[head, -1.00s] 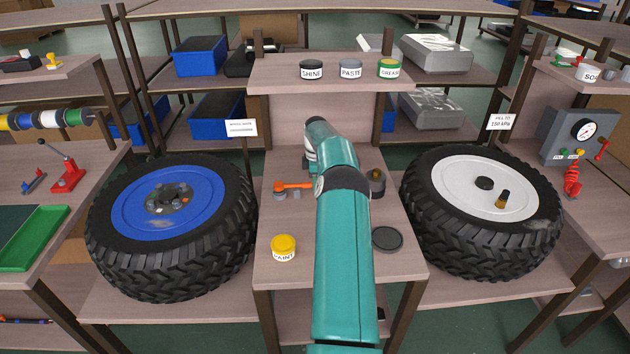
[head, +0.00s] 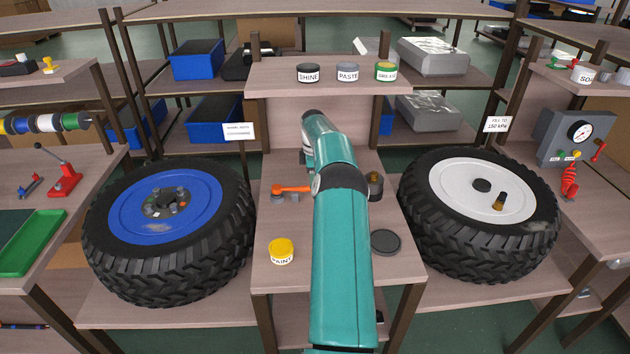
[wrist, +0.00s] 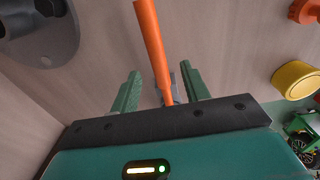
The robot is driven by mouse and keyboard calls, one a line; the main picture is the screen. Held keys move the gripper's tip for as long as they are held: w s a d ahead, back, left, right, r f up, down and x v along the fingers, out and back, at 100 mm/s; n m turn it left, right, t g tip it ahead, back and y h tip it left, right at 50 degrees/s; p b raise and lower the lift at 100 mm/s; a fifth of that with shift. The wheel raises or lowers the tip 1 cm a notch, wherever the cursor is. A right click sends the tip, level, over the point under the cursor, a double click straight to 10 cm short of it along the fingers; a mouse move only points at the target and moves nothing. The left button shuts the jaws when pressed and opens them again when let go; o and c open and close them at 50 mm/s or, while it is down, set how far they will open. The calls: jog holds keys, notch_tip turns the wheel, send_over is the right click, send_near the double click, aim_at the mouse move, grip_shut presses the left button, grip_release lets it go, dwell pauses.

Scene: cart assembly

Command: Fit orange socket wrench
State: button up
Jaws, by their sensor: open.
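The orange socket wrench (head: 291,188) lies on the middle bench, left of my arm, with its thicker end to the left. In the wrist view an orange bar (wrist: 152,45) runs down between the fingers of my gripper (wrist: 161,84); it looks like part of the wrench. The fingers are apart, with gaps on both sides of the bar. An orange rounded piece (wrist: 306,11) shows at the top right corner; I cannot tell whether it belongs to the wrench. In the head view my arm hides the gripper. The blue-rimmed wheel (head: 204,205) lies to the left, with studs and nuts around its hub.
A yellow paint tin (head: 281,252) stands at the bench's front left, and a dark round lid (head: 386,242) lies right of my arm. A dark cup-like part (head: 375,187) is close to the arm. A white-rimmed wheel (head: 446,184) lies right. Tins (head: 347,73) line the shelf above.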

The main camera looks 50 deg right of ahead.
jog(key=s+a+r, duration=0.9)
jog(key=a, duration=0.1)
jog(key=shift+a+r, duration=0.2)
dwell(0.5)
